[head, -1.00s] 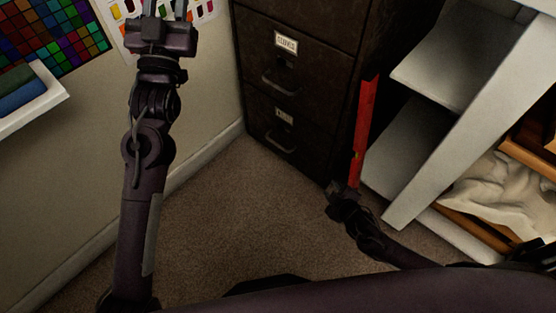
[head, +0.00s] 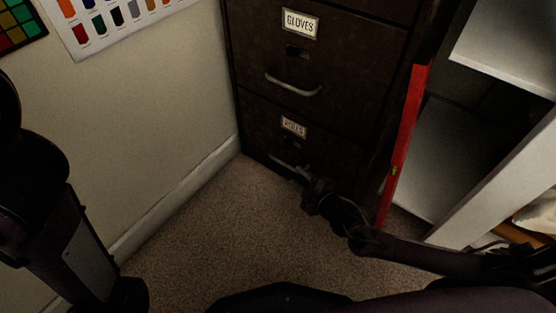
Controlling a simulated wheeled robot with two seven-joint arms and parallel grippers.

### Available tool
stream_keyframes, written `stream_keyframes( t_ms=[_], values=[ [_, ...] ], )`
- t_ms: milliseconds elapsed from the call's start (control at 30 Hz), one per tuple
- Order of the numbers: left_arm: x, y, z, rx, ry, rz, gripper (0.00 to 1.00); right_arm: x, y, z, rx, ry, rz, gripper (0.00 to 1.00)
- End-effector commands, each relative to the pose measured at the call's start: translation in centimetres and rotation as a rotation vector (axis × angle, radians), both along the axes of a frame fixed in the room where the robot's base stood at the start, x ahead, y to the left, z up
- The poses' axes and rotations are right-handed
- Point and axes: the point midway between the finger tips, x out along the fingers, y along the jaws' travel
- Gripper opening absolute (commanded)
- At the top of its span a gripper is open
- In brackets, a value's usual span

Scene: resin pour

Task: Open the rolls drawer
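The rolls drawer (head: 262,128) is the low drawer of a dark filing cabinet, with a small label that seems to read ROLLS. It looks shut, its front flush with the cabinet. Its bar handle (head: 279,160) sits low on the front, its right end partly hidden by my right gripper. My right gripper (head: 298,171) is at that right end, reaching in from the right. Its fingers are small and dark, so I cannot tell whether they are open or closed on the bar. My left arm shows at the left edge, and its gripper is out of view.
The gloves drawer (head: 340,60) above is shut, with its own handle (head: 293,85). A red spirit level (head: 405,140) leans upright beside the cabinet, behind my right arm. A white shelf unit (head: 485,180) stands at the right. A wall is at the left. The carpet (head: 230,225) before the cabinet is clear.

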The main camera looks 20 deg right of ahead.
Motion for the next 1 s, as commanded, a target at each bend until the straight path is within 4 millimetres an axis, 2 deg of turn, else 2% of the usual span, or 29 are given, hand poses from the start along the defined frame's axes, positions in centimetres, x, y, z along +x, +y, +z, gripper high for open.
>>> stream_keyframes(
  t_ms=[300,500,867,1000],
  values=[
    [-0.2,0.2,-2.9,-0.007,-0.004,0.004,0.36,4.3,1.4,-1.4,0.0,-0.005,0.0,0.33],
    [-0.2,0.2,-4.3,-0.007,-0.004,0.004,0.36,6.5,2.2,-1.8,0.001,-0.002,0.0,0.33],
    [-0.2,0.2,-4.4,-0.007,-0.004,0.004,0.36,7.1,2.4,-1.6,0.0,0.0,-0.001,0.33],
    [-0.2,0.2,-4.4,-0.006,-0.004,0.003,0.36,7.1,2.4,-1.7,0.0,0.0,-0.001,0.16]
  ],
)
